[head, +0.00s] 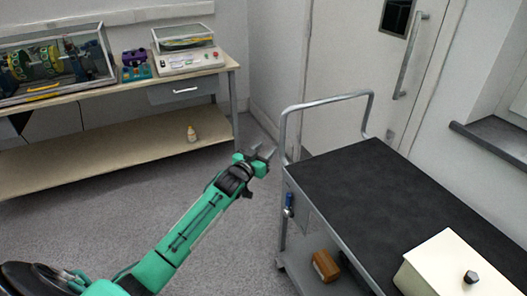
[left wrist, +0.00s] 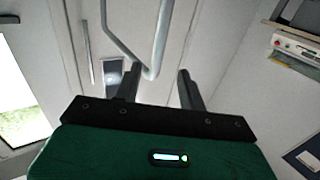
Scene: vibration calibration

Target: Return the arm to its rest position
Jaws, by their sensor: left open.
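My left arm comes in from the lower left of the head view, stretched up and to the right over the floor. My left gripper (head: 264,154) is open and empty, just left of the trolley's handle end. In the left wrist view its two fingers (left wrist: 157,88) stand apart with nothing between them, and the trolley's bent metal handle shows beyond them. My right gripper does not show in either view.
A trolley with a black top (head: 375,185) stands at the right, with a tubular handle (head: 330,98) and a cream box (head: 455,268). A workbench (head: 120,90) with equipment runs along the left wall. Grey floor (head: 120,225) lies between.

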